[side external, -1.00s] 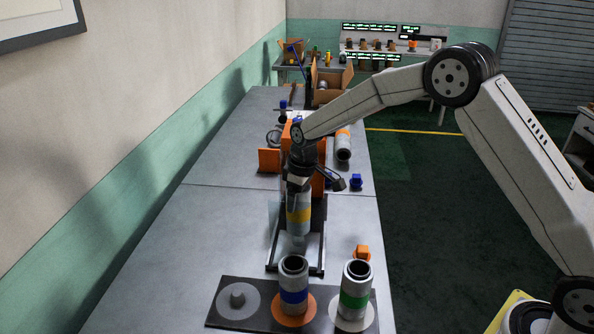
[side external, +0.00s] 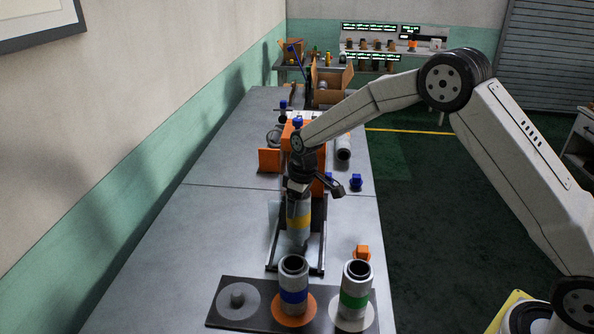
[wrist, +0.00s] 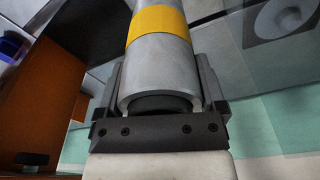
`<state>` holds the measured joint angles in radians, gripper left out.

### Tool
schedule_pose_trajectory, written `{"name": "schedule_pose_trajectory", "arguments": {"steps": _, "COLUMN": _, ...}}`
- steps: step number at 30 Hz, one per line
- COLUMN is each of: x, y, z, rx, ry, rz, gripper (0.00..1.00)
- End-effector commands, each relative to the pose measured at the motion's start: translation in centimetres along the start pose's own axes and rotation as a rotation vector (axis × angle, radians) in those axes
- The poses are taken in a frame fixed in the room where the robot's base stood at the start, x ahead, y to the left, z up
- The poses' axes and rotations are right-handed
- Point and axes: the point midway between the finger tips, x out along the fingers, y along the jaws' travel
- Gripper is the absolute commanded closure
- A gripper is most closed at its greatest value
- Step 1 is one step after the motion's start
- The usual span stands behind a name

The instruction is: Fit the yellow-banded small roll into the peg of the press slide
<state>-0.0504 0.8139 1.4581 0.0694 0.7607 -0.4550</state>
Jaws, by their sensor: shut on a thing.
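The yellow-banded small roll (side external: 298,232) is a grey upright cylinder with a yellow band, in the middle of the side view. It is over the press slide (side external: 322,262), a dark frame with two rails on the table. My gripper (side external: 299,196) is shut on the roll's upper part. In the wrist view the roll (wrist: 160,65) sits between the two fingers of my gripper (wrist: 160,88), its dark hollow end near me. The roll's lower end hides the peg, and I cannot tell how far the roll is around it.
In front, a dark plate (side external: 219,316) holds a blue-banded roll (side external: 293,283), a green-banded roll (side external: 356,286) and a bare grey peg (side external: 237,296). An orange block (side external: 362,253) stands right of the slide. Orange press parts (side external: 269,161) stand behind. The table's left side is clear.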

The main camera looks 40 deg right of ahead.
Motion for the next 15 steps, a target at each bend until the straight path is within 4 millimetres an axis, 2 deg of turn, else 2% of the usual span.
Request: {"name": "schedule_pose_trajectory", "arguments": {"steps": 15, "x": 1.01, "y": 0.02, "z": 0.06, "rx": 0.000, "ry": 0.002, "rz": 0.001, "gripper": 0.72}}
